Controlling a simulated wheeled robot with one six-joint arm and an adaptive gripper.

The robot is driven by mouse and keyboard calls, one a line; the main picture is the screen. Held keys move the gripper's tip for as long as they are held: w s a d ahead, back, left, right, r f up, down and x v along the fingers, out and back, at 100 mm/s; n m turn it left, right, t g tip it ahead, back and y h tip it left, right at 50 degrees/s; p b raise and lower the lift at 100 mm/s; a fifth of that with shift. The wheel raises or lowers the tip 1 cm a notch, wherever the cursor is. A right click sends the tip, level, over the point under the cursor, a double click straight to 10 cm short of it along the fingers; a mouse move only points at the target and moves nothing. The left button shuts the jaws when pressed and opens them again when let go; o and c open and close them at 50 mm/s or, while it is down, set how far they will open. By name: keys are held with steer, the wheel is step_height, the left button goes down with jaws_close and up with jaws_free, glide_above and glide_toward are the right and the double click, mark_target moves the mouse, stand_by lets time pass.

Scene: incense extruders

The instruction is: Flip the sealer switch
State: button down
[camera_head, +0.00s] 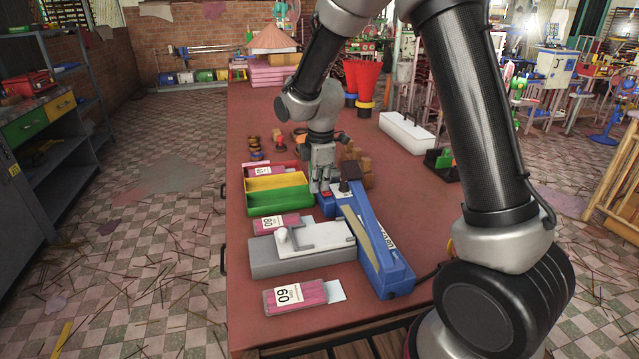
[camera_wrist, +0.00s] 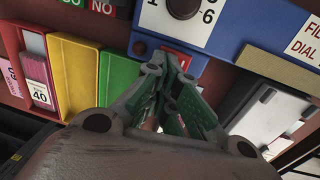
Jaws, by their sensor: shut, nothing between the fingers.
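The blue sealer (camera_head: 375,248) lies on the red table, its long arm running toward the front right. At its far end it has a dark knob, and in the wrist view a white numbered dial (camera_wrist: 188,12) shows on its blue face (camera_wrist: 240,35). The red sealer switch (camera_wrist: 186,60) sits just below the dial, partly hidden behind my fingertips. My gripper (camera_head: 321,188) points down at the sealer's far end. Its fingers are shut and empty, and in the wrist view the fingertips (camera_wrist: 165,65) overlap the switch. I cannot tell whether they touch it.
A green tray (camera_head: 280,199) and a yellow tray (camera_head: 275,181) stand left of my gripper. A grey box with a white top (camera_head: 300,246) lies beside the sealer. A pink packet marked 60 (camera_head: 296,295) lies in front. Brown blocks (camera_head: 366,180) stand close behind, right.

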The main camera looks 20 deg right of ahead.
steer(key=shift+s+f, duration=0.1)
steer(key=shift+s, duration=0.9)
steer(key=shift+r, duration=0.35)
step_height(320, 180, up, 13)
steer(key=s, duration=0.2)
steer(key=shift+s, duration=0.25)
steer(key=shift+d+r, duration=0.1)
steer(key=shift+r, duration=0.05)
